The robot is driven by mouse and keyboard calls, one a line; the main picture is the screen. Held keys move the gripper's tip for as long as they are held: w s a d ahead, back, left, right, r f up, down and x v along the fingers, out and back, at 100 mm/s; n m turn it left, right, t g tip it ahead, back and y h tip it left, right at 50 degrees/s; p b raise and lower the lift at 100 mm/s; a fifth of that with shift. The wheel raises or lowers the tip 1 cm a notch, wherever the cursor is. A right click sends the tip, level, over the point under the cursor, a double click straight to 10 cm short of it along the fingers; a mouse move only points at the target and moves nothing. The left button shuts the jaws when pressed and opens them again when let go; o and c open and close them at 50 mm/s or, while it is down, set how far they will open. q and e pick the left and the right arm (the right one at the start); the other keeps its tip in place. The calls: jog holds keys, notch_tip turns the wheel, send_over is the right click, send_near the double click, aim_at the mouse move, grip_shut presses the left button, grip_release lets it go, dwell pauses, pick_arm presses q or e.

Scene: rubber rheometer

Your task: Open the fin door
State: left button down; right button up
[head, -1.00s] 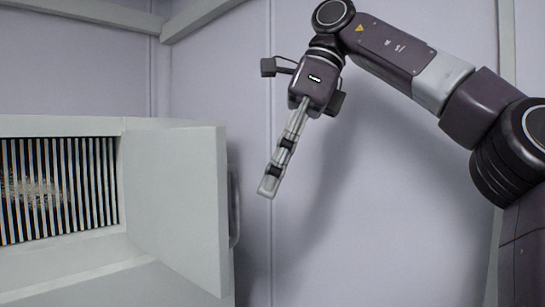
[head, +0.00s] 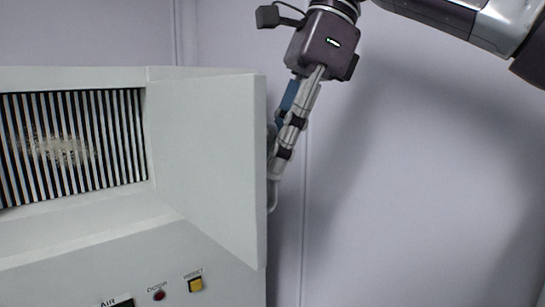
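The fin door (head: 208,165) is a pale grey panel standing swung out at the right side of the opening. Several upright striped fins (head: 75,145) show inside the opening, with a tan speckled patch over them. A grey handle (head: 272,198) on the door's far side shows only in part past its right edge. My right gripper (head: 277,172) points down beside that edge, its fingertips next to the handle. I cannot tell whether they touch it. The fingers are seen from the side, so their gap is hidden. My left gripper is out of view.
Below the opening, the cabinet front (head: 140,265) carries a red button (head: 159,295), a yellow button (head: 195,284) and a dark AIR panel at the bottom edge. A pale wall (head: 430,190) stands behind. The space right of the door is clear.

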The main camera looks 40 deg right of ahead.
jog(key=shift+s+a+f, duration=0.15)
jog(key=shift+a+f, duration=0.05)
jog(key=shift+f, duration=0.05)
jog(key=shift+s+a, duration=0.1)
jog(key=shift+s, duration=0.05)
jog(key=shift+c, duration=0.8)
grip_shut()
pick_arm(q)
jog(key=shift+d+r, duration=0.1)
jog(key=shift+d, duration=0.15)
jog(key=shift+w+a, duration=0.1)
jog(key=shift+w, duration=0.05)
